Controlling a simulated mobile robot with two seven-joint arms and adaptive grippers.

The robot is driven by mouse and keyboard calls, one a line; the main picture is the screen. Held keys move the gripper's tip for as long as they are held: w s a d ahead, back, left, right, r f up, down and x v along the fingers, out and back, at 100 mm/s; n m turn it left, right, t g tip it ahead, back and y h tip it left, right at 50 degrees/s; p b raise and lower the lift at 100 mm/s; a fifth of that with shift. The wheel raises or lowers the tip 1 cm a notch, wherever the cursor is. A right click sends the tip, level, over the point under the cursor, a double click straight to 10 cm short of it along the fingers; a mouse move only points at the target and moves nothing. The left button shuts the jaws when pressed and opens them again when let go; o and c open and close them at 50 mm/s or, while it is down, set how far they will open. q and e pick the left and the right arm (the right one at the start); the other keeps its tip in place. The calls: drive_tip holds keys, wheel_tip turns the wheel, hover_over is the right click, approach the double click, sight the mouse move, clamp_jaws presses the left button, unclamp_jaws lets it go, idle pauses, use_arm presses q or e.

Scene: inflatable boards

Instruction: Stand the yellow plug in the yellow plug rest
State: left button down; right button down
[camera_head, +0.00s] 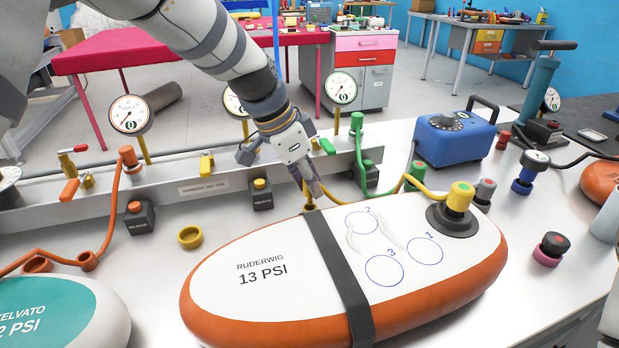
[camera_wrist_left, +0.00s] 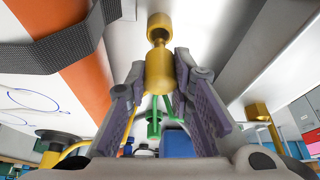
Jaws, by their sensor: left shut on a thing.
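The yellow plug (camera_wrist_left: 159,70) is between the two fingers of my left gripper (camera_wrist_left: 163,92), which is shut on it. In the head view the plug (camera_head: 309,196) shows below the fingertips of the left gripper (camera_head: 308,183), near the far edge of the white and orange board. Whether its lower end touches anything is unclear. A small yellow ring (camera_head: 190,237), which looks like the yellow plug rest, lies on the bench left of the board, apart from the plug. My right gripper is not in view.
The board (camera_head: 270,250) has a dark strap and a yellow-topped valve (camera_head: 460,197) with a hose. Behind it stand a manifold rail (camera_head: 210,180), gauges, black release blocks (camera_head: 261,194) and a blue pump box (camera_head: 452,137). Bench around the ring is mostly clear.

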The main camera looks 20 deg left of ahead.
use_arm(q)
drive_tip(key=shift+f, duration=1.3)
drive_tip(key=c, duration=1.3)
unclamp_jaws()
drive_tip(key=v, duration=1.2)
